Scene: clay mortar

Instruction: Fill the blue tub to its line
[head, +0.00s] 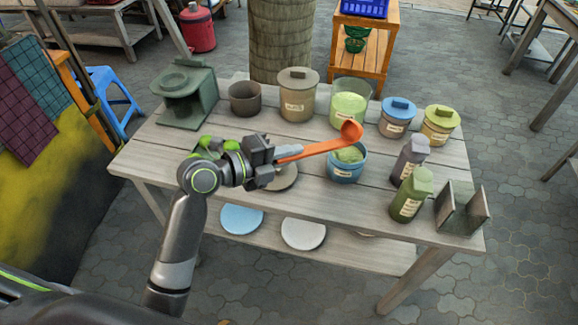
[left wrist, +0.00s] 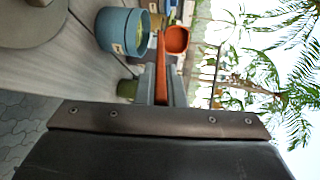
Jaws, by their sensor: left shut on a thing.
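The blue tub (head: 346,174) stands at the table's middle with pale green material inside and a label on its front. Its fill line is too small to make out. In the left wrist view the tub (left wrist: 118,34) shows sideways at the upper left. My left gripper (head: 284,153) is shut on the handle of an orange ladle (head: 322,147), left of the tub. The ladle's bowl (head: 350,131) is in the air above the tub's far side. In the left wrist view the bowl (left wrist: 177,39) shows bare orange inside. My right gripper is out of view.
Behind the tub stands a clear container (head: 349,108) of light green material. A lidded beige jar (head: 298,103) and dark pot (head: 245,99) are left of it. Right of the tub stand grey (head: 410,160) and green (head: 408,203) bottles. The table's front edge is mostly clear.

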